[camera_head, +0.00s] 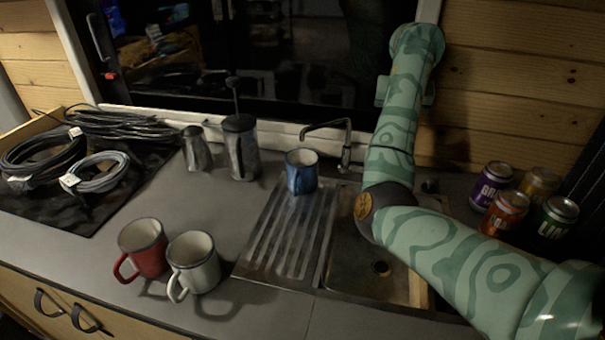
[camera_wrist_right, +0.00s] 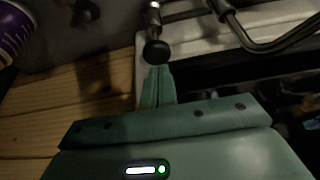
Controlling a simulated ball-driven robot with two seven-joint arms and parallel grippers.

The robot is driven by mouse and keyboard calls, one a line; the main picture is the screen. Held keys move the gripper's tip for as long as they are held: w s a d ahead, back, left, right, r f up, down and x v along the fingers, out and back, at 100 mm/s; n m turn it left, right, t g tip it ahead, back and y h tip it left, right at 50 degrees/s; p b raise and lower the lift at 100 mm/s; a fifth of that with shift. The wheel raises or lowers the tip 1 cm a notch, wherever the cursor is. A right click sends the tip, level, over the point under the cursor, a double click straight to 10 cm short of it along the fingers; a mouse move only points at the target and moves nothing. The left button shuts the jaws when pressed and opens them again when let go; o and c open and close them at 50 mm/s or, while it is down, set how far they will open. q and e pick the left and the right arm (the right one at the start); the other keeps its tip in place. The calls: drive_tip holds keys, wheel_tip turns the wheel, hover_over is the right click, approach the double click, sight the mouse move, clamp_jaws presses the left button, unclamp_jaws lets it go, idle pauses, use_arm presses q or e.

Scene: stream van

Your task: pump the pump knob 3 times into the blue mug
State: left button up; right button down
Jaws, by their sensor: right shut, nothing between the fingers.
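The blue mug (camera_head: 301,176) stands upright at the back of the ridged drainboard, left of the sink. The pump knob (camera_wrist_right: 156,52) is a round black knob on a metal stem in the right wrist view; my arm hides it in the head view. My right gripper (camera_wrist_right: 158,70) is shut and empty, with its fingertips right by the knob; I cannot tell whether they touch. In the head view my right arm crosses in front of the wall, hiding the fingertips. My left gripper is not in view.
A tap (camera_head: 340,137) rises behind the sink (camera_head: 345,245). Several cans, one purple (camera_head: 491,187), stand right of my arm. A red mug (camera_head: 143,249) and a white mug (camera_head: 193,264) stand front left.

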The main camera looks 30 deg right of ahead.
drive_tip(key=shift+r, duration=0.1)
idle(0.3)
wheel_tip(320, 180, up, 6)
drive_tip(key=shift+f+p, duration=0.1)
drive_tip(key=shift+p, duration=1)
drive_tip(key=shift+f, duration=0.1)
